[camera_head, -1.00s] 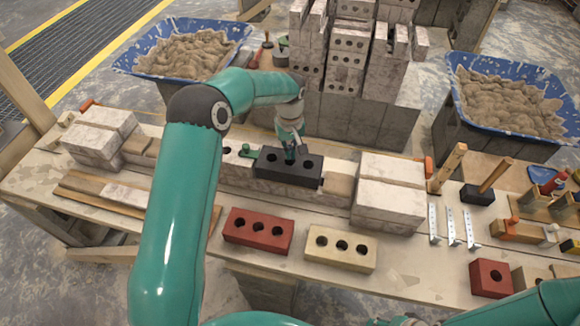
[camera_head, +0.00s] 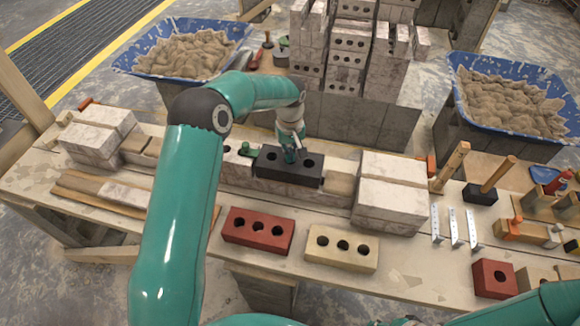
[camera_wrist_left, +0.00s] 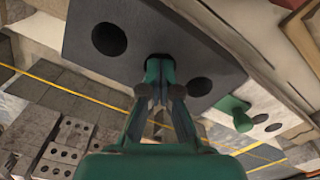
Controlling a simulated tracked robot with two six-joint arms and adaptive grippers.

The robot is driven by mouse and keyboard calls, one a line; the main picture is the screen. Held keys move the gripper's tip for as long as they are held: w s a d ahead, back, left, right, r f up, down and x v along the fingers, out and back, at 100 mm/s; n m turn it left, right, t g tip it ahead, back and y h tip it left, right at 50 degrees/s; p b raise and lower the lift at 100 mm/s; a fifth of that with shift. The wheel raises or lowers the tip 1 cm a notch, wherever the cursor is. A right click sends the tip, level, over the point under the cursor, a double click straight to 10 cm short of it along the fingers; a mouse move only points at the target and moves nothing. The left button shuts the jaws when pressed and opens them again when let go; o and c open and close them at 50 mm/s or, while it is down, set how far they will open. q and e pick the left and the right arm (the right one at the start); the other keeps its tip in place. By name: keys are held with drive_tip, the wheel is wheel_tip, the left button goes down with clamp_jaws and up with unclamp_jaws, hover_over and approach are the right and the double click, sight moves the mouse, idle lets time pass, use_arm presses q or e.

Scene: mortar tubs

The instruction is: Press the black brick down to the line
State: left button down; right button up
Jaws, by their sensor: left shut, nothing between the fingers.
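The black brick (camera_head: 286,168) lies in the row of pale bricks along the middle of the bench, with round holes in its top. My left gripper (camera_head: 290,157) is shut and empty, pointing down at the brick's middle. In the left wrist view, the brick (camera_wrist_left: 85,15) fills the top, and the shut fingertips (camera_wrist_left: 158,66) are at its middle hole and partly cover it. I cannot tell how deep they reach. A thin yellow line (camera_wrist_left: 62,90) runs beside the brick there; the brick's height against it is unclear. My right gripper is out of view.
A green-handled item (camera_head: 248,151) lies by the brick's left end. Stacked pale blocks (camera_head: 390,200) stand at the right end of the row. A red brick (camera_head: 258,231) and a cream brick (camera_head: 342,248) lie in front. Blue mortar tubs (camera_head: 510,75) stand behind.

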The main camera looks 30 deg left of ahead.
use_arm(q)
drive_tip(key=shift+s+d+f+b, duration=0.15)
drive_tip(key=shift+s+f+b, duration=0.05)
drive_tip(key=shift+f+b, duration=0.45)
idle(2.5)
drive_tip(key=shift+w+r+p, duration=0.15)
drive_tip(key=shift+r+p, duration=0.45)
drive_tip(key=shift+r, duration=0.3)
drive_tip(key=shift+r+p, duration=0.95)
drive_tip(key=shift+r, duration=0.9)
drive_tip(key=shift+f, duration=0.1)
